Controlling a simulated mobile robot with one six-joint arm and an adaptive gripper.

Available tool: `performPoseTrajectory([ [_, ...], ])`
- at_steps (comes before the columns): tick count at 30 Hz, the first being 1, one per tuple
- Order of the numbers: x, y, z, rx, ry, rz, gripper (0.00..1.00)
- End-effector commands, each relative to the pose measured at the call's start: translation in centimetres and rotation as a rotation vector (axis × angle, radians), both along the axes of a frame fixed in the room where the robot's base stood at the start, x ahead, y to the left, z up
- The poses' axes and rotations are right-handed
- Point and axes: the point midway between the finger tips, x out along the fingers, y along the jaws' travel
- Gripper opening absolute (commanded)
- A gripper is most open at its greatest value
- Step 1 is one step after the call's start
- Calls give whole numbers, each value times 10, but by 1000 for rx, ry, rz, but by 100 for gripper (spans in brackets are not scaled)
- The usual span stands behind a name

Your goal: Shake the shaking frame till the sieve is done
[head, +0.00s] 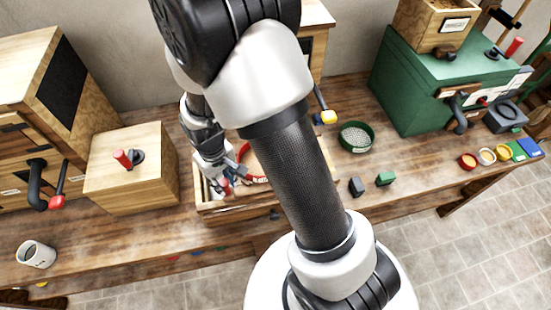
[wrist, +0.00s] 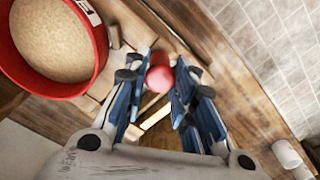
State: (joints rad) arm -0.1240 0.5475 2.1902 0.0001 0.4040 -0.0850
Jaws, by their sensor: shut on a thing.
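The shaking frame (head: 240,207) is a low wooden tray on the bench, partly hidden behind my arm in the head view. A red sieve (head: 257,180) sits in it, with only part of its rim showing there. In the wrist view the sieve (wrist: 93,82) is at the upper left and holds a pale tan, grainy layer. My gripper (head: 226,181) is at the left end of the frame. It is shut on a red handle, the frame's grip (wrist: 159,75), which shows between the blue fingers in the wrist view.
A wooden box with a red-knobbed crank (head: 125,186) stands left of the frame. A white mug (head: 37,255) is at the front left. A green-rimmed bowl (head: 356,137) and small dark and green blocks lie right of my arm. A green machine (head: 405,95) stands further right.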

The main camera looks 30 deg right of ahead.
Motion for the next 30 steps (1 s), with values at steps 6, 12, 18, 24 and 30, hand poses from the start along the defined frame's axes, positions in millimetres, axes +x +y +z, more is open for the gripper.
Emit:
performPoseTrajectory([
  [6,4,11,0,0,-2,5,7],
  [12,14,42,0,0,-2,5,7],
  [18,24,73,0,0,-2,5,7],
  [24,30,91,0,0,-2,3,7],
  [30,30,92,0,0,0,1,7],
])
